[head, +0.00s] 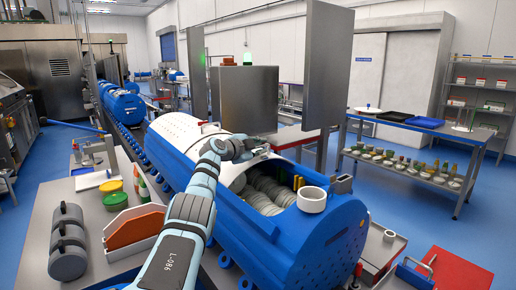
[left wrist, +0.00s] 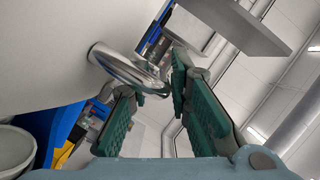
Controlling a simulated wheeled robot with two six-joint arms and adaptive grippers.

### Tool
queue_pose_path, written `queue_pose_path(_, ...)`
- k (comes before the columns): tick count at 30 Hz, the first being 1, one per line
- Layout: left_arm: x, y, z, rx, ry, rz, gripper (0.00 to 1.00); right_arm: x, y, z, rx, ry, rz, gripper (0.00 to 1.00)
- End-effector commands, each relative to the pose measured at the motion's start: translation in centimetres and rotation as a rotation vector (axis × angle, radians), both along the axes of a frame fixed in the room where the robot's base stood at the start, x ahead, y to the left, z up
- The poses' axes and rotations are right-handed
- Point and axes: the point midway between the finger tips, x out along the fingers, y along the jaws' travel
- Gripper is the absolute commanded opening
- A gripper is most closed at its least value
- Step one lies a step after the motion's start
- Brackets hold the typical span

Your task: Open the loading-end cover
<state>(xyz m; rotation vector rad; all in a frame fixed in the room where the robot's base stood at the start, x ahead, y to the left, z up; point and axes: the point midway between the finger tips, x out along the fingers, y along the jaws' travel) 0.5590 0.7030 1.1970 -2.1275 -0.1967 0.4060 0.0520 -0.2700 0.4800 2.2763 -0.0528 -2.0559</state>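The large blue tub carrier (head: 300,240) lies in the middle of the head view with a white curved top (head: 172,130). Its opening near the front end shows several grey rounded items (head: 270,188). A white curved cover (head: 237,180) borders this opening at my left gripper. My left gripper (head: 245,148) is above the cover. In the left wrist view, its green fingers (left wrist: 158,85) are apart, and a shiny metal handle (left wrist: 120,65) on a white surface reaches between or beside the fingertips. I cannot tell whether they touch it. My right gripper is in neither view.
Grey upright panels (head: 328,65) and a metal box (head: 245,98) stand behind the carrier. A white ring (head: 312,199) sits on its front end. A side table (head: 45,200) with tubs and an orange holder is at left. A blue-edged bench (head: 415,125) is at right.

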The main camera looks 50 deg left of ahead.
Motion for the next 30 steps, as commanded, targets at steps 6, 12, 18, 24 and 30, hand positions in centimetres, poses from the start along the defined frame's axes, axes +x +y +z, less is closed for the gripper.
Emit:
queue_pose_path(6,-1.7,0.2,0.3,0.008,0.000,0.012,0.18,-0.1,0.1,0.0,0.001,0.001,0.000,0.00)
queue_pose_path(12,-4.6,-1.2,0.9,0.013,0.009,0.004,0.18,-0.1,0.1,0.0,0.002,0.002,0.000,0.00)
queue_pose_path(18,-6.7,-1.7,1.5,0.010,0.002,0.008,0.18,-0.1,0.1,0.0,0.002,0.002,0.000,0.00)
queue_pose_path(24,-6.9,-2.4,1.6,0.001,0.002,-0.002,0.18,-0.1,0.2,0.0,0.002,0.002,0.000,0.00)
queue_pose_path(30,-6.9,-2.4,1.7,0.001,0.000,-0.002,0.18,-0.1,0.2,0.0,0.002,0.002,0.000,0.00)
